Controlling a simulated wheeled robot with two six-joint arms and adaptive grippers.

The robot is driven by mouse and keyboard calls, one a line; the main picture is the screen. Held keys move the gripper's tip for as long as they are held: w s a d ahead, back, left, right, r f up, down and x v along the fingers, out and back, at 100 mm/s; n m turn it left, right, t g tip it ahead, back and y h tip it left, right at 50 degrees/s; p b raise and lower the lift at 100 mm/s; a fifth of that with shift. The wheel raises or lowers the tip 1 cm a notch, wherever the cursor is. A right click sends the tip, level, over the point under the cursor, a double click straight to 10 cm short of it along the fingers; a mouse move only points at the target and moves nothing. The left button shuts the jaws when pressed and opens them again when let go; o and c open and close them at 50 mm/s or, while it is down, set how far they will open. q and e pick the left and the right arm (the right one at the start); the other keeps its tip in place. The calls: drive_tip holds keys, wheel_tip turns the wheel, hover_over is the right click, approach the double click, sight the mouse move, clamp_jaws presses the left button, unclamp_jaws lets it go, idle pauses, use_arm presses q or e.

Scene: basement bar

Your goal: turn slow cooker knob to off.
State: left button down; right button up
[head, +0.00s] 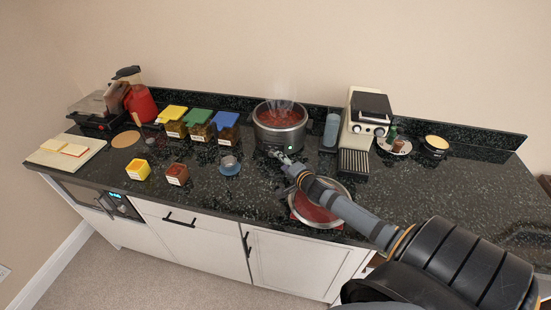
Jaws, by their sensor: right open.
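The slow cooker (279,128) is a round steel pot of red food, steaming, against the back of the dark counter. A small green light shows low on its front, near the right side. Its knob is on the front near my right gripper (280,156) and is too small or covered to make out, so its setting cannot be read. My right gripper is at the cooker's lower front, jaws open, fingertips close to the front face. Whether they touch the knob I cannot tell. My left gripper is out of view.
A round pan or lid with red contents (316,212) lies under my right arm near the counter edge. A coffee machine (367,115) and grey bottle (331,130) stand to the right. Lidded containers (199,125) stand left. The counter's right part (470,185) is clear.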

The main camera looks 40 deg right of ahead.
sight(272, 153)
drive_tip(key=b+x, duration=0.1)
drive_tip(key=x, duration=0.3)
drive_tip(key=shift+w, duration=0.15)
drive_tip(key=shift+x, duration=0.8)
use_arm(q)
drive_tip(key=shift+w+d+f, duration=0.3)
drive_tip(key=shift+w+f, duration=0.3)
use_arm(e)
drive_tip(key=shift+a, duration=0.1)
drive_tip(key=shift+c, duration=0.3)
